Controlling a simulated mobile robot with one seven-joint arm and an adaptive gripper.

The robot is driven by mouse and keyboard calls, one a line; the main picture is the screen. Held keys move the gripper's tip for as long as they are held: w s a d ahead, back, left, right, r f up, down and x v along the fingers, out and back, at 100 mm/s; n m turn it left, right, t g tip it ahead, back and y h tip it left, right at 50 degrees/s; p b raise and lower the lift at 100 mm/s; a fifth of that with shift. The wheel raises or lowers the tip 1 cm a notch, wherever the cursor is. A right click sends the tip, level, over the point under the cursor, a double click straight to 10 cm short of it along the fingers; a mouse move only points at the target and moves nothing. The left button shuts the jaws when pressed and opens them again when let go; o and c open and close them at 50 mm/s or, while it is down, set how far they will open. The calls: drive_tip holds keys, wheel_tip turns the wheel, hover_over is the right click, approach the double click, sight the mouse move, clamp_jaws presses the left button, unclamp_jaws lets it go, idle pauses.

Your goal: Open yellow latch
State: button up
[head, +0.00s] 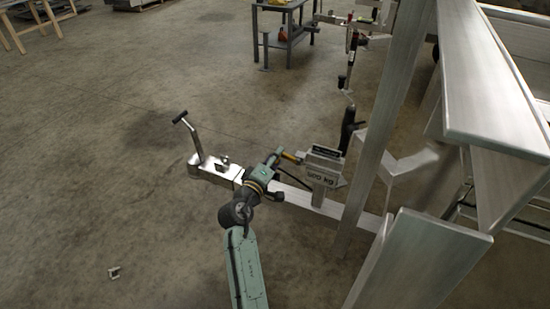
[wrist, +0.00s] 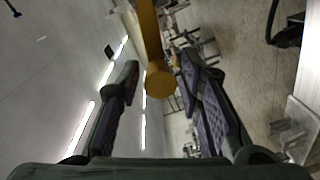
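My gripper (wrist: 160,66) is open, with a visible gap on both sides of the latch. In the head view my gripper (head: 278,156) is right at the latch's left end and partly hides it. I cannot tell how deep the latch sits between the fingers.
The grey box on its post (head: 324,168) stands just right of the latch. The metal drawbar (head: 295,194) runs below my arm, with a black-handled lever (head: 195,138) at its left. Tall aluminium trailer beams (head: 385,120) rise at the right. The floor at the left is mostly clear.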

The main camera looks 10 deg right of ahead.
drive_tip(key=shift+o, duration=0.5)
drive_tip(key=shift+r, duration=0.1)
drive_tip(key=v, duration=1.1)
drive_tip(key=shift+s+a, duration=0.2)
drive_tip(key=shift+s, duration=0.2)
